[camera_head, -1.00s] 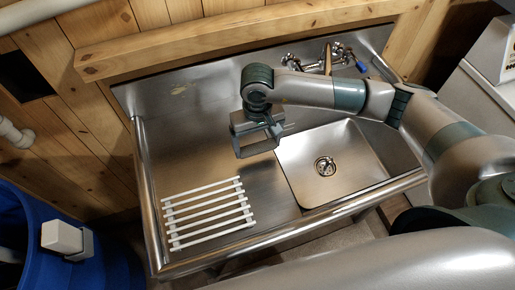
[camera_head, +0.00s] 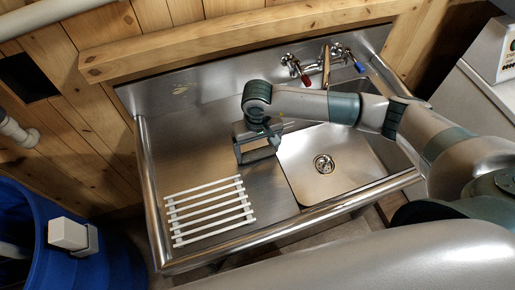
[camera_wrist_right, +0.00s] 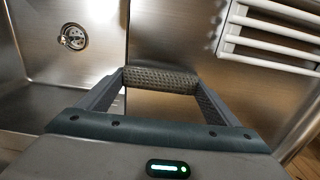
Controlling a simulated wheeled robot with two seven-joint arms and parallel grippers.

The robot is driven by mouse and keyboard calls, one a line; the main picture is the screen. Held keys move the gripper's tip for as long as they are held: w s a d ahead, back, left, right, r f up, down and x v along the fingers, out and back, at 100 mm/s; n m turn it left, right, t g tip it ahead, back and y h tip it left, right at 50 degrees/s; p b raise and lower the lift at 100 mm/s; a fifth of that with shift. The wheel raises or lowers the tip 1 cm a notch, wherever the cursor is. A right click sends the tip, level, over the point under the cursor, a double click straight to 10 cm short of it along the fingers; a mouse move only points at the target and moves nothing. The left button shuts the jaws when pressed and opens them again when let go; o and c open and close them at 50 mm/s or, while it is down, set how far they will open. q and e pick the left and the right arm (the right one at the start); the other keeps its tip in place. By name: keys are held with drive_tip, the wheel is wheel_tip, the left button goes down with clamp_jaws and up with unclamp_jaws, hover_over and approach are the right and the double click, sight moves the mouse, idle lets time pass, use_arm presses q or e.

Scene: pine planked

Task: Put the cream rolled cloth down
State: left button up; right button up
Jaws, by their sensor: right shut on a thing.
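The cream rolled cloth (camera_wrist_right: 160,77) shows in the right wrist view as a short, rough-textured, brownish-looking roll. It spans the gap between the two fingertips of my right gripper (camera_wrist_right: 162,84), which is shut on it. In the head view my right gripper (camera_head: 258,150) is over the steel drainboard (camera_head: 205,150), just left of the basin's edge. The cloth cannot be made out in the head view. I cannot tell whether it touches the steel. My left gripper is not in view.
A white slatted rack (camera_head: 208,211) lies on the drainboard's front left. The sink basin (camera_head: 345,175) with its drain is to the right, and taps (camera_head: 320,68) stand behind. A blue bin (camera_head: 25,215) is at lower left. Bare steel surrounds the gripper's left side.

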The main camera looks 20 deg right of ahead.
sight(258, 150)
drive_tip(key=shift+f, duration=0.15)
drive_tip(key=o, duration=0.9)
drive_tip(key=shift+o, duration=0.2)
drive_tip(key=shift+r, duration=0.3)
wheel_tip(258, 150, up, 12)
drive_tip(key=b, duration=0.4)
drive_tip(key=shift+f, duration=0.1)
